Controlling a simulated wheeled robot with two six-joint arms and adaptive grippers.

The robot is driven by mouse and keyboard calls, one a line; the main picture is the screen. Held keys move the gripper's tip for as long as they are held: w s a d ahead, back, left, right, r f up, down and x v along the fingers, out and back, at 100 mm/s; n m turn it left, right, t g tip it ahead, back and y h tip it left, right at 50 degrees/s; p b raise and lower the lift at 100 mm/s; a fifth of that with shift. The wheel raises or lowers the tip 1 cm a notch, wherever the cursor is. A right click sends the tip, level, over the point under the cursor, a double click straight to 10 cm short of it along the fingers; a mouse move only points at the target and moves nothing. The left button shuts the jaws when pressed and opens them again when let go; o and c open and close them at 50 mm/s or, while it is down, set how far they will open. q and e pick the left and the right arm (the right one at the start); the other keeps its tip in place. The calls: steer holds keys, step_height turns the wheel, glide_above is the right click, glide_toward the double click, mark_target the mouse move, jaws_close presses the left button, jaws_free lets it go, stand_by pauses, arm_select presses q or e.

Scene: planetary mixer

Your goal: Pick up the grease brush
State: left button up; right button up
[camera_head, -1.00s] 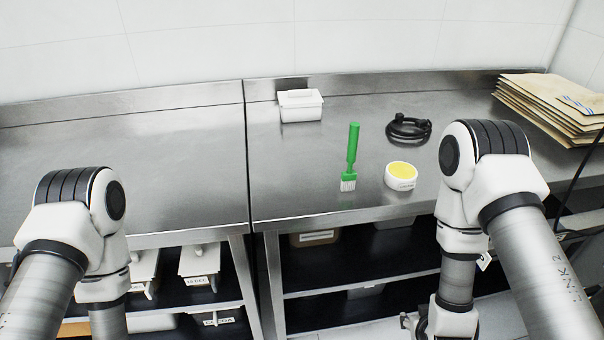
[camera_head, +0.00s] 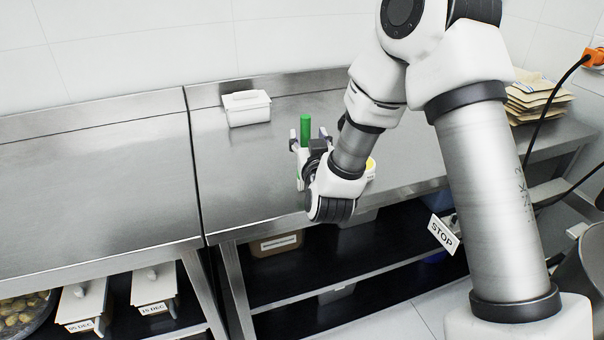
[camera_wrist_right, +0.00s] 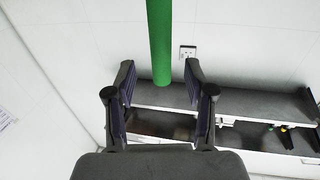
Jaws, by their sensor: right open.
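The grease brush has a green handle (camera_head: 305,126), which stands upright on the steel counter in the head view. Its lower part is hidden behind my right gripper. My right gripper (camera_head: 308,138) is open at the brush, with a finger on each side of the handle. In the right wrist view the green handle (camera_wrist_right: 159,38) rises between the two open fingers of the gripper (camera_wrist_right: 160,78), with gaps visible at both sides. My left gripper is not in view.
A white lidded container (camera_head: 246,107) stands at the back of the counter (camera_head: 130,170). A yellow-topped round item (camera_head: 371,165) is mostly hidden behind my right arm.

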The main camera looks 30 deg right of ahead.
mark_target(306, 131)
steer(key=p+x, duration=0.1)
steer(key=x, duration=0.3)
steer(key=shift+w+r, duration=0.1)
steer(key=shift+w, duration=0.1)
jaws_close()
